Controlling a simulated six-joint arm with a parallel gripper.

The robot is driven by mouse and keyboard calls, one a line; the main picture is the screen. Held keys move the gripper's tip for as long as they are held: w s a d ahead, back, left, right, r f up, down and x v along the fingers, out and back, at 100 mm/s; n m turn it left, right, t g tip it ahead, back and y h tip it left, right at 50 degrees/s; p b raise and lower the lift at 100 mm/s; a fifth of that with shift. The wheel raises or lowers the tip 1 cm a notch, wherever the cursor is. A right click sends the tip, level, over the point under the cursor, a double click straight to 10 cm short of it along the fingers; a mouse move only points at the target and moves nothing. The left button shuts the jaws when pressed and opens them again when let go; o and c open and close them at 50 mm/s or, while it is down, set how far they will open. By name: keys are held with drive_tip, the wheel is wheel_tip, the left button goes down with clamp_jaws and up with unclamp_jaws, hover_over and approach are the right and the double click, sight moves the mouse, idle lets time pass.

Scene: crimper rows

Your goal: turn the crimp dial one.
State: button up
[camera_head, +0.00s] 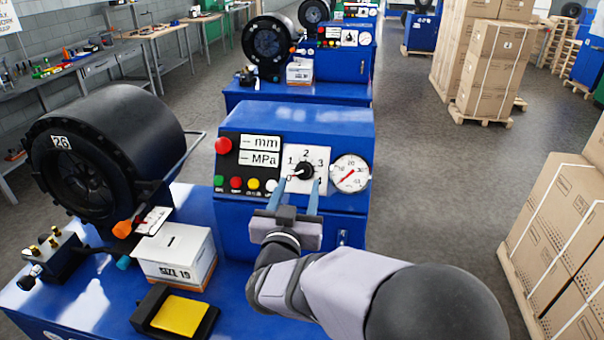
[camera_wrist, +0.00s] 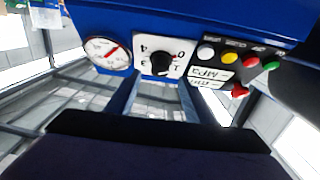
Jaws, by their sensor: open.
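The crimp dial (camera_head: 304,172) is a black knob on a white square plate numbered around it, on the front of the blue control box. A light mark on the knob seems to point to the lower left, but it is too small to be sure. My gripper (camera_head: 299,184) is open, its two blue fingers reaching up to the plate, one on each side below the knob. In the wrist view the dial (camera_wrist: 161,63) appears upside down, just beyond and between the open fingers (camera_wrist: 158,90). The fingers look apart from the knob.
A round gauge (camera_head: 350,174) is right of the dial. A red button (camera_head: 223,145), displays and several small coloured buttons are to its left. A black crimper drum (camera_head: 100,150), a white box (camera_head: 175,256) and a yellow-topped pedal (camera_head: 178,315) stand left. Cartons (camera_head: 560,240) are stacked right.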

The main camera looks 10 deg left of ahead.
sight(302, 174)
drive_tip(key=shift+w+p, duration=1)
drive_tip(key=shift+w, duration=1.95)
drive_tip(key=c, duration=1)
